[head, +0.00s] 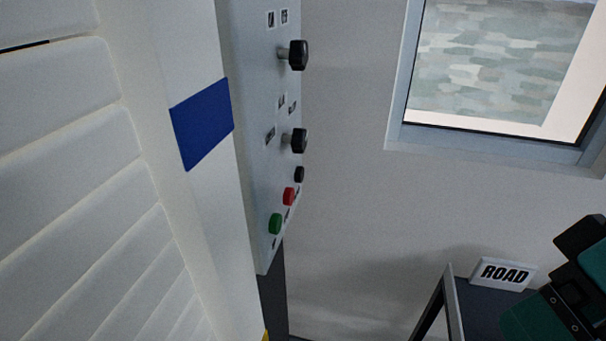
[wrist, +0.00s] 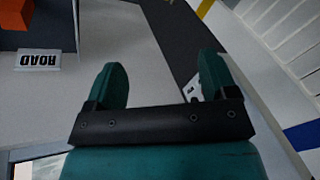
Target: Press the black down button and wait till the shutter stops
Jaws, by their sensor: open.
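In the head view, a grey control panel (head: 255,200) is mounted beside the white slatted shutter (head: 65,140). Near its lower end are a black button (head: 299,174), a red button (head: 289,196) and a green button (head: 275,224). The shutter's slats fill the left of the head view; its lower edge is out of view. My gripper is at the lower right of the head view, well apart from the panel, with its fingertips not clear there. In the wrist view my gripper (wrist: 162,75) is open and empty, its two green fingers spread.
Two black knobs, upper (head: 298,55) and lower (head: 298,141), stick out above the buttons. A window (head: 395,125) is in the wall at right. A ROAD sign (head: 503,274) stands on a dark table below it. Open space lies between my gripper and the panel.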

